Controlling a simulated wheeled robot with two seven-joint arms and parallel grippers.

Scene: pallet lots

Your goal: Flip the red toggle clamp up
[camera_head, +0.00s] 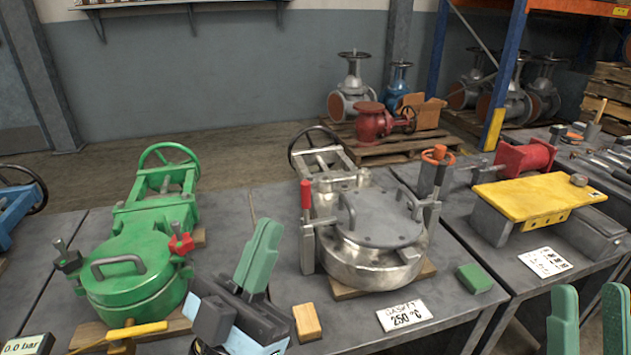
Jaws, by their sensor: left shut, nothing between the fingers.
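The toggle clamp with a red handle (306,196) is mounted at the left side of the silver round vessel (365,265). Its red grip points upward, above a grey metal bracket. My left gripper (267,228) is shut and empty, with its green fingers together pointing up. In the picture it lies left of the clamp and lower down, with a visible gap to the red handle. My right gripper (590,305) is at the lower right edge. Its two green fingers stand apart with nothing between them, far from the clamp, and its base is out of frame.
An orange-topped clamp (437,155) stands at the vessel's right side. A green vessel (135,280) with a red star knob (181,243) is at left. A tan block (306,321), a green block (473,278) and a "250 °C" card (405,315) lie in front.

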